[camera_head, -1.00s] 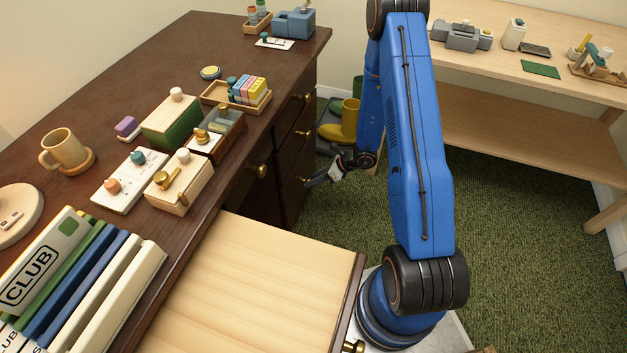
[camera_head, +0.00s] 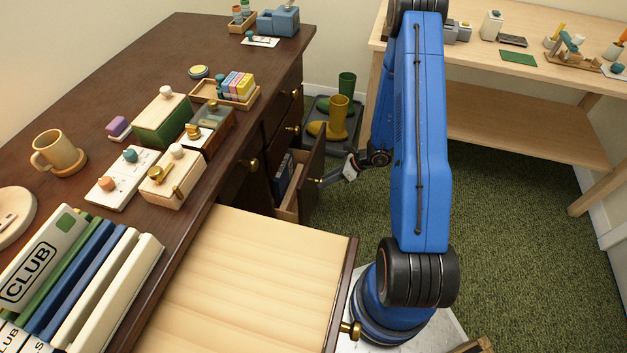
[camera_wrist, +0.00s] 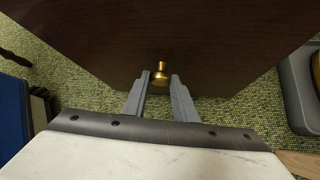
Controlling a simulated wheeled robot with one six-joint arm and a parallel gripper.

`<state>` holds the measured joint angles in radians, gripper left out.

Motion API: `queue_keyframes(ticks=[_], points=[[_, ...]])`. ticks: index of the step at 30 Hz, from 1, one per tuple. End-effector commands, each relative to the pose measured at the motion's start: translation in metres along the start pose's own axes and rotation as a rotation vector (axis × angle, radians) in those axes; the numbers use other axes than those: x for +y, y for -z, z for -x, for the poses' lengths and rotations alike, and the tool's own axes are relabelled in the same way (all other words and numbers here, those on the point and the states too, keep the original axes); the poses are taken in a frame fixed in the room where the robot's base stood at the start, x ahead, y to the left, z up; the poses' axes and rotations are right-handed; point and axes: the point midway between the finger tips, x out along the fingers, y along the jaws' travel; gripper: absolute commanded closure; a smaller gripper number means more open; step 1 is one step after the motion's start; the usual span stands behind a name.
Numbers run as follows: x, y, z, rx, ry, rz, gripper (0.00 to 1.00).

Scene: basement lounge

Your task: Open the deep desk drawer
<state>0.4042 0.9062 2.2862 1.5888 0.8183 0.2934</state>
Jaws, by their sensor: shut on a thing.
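The deep desk drawer (camera_head: 314,176) is the lowest one on the dark wooden desk (camera_head: 262,110). It stands partly pulled out, with blue and dark items (camera_head: 284,178) showing inside. My gripper (camera_head: 325,181) is at its front and is shut on its brass knob (camera_wrist: 160,76). In the wrist view the two grey fingers stand on either side of the knob, against the dark drawer front (camera_wrist: 165,35). The head view shows the gripper small and partly blurred.
A pale wooden pull-out board (camera_head: 255,275) with a brass knob sticks out nearer the camera. Yellow boots (camera_head: 338,118) and green boots stand on a dark tray behind the drawer. A light workbench (camera_head: 520,120) stands at right.

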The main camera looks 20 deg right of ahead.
Motion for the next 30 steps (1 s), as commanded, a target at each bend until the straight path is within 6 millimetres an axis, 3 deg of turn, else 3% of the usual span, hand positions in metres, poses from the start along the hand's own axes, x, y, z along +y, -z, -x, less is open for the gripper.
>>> queue_keyframes(ticks=[18, 30], points=[[-0.002, 0.084, 0.085, -0.002, 0.004, -0.003, 1.00], [-0.002, 0.129, 0.130, -0.002, 0.003, -0.001, 1.00]])
